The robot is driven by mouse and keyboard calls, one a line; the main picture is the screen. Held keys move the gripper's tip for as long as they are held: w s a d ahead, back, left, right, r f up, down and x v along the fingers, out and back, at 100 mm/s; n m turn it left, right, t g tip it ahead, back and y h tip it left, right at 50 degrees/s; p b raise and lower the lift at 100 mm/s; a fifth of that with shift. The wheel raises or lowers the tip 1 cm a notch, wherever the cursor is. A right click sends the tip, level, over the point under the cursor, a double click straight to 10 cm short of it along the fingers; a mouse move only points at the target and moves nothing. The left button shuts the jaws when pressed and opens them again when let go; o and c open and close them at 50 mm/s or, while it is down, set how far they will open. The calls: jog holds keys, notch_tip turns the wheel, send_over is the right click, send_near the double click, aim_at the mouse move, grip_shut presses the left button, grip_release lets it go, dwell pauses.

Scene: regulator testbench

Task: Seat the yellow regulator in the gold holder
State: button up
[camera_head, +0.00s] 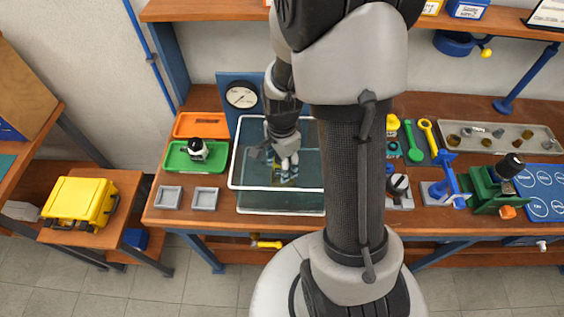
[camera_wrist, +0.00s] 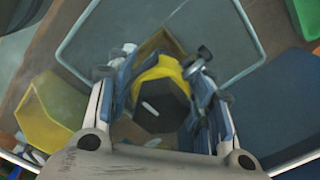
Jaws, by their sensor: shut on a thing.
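My gripper (camera_wrist: 166,72) is shut on the yellow regulator (camera_wrist: 160,98), which has a dark many-sided top with a white mark and a yellow collar between the fingers. In the head view, my gripper (camera_head: 286,176) points down inside the water tank (camera_head: 236,160); the regulator is mostly hidden there. In the wrist view, a gold-brown walled piece (camera_wrist: 155,44) shows just beyond the regulator and partly behind it. A yellow many-sided cup (camera_wrist: 48,112) stands to the left, apart from the regulator. I cannot tell which of these is the gold holder, or whether the regulator touches the gold-brown piece.
A green tray (camera_head: 178,166) with a black-and-white part and an orange tray (camera_head: 200,122) lie left of the tank. Two grey square trays (camera_head: 168,197) sit in front. A pressure gauge (camera_head: 241,95) stands behind. Tools and fixtures crowd the right side.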

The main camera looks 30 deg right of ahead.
jog(key=shift+f+b, duration=1.05)
jog(key=shift+f, duration=0.45)
dwell(1.3)
jog(key=o, duration=1.6)
jog(key=shift+c, duration=0.2)
jog(key=shift+o, duration=0.2)
jog(key=o, duration=0.4)
jog(key=shift+o, duration=0.2)
jog(key=shift+r+p, duration=3.3)
jog(key=shift+r, duration=0.75)
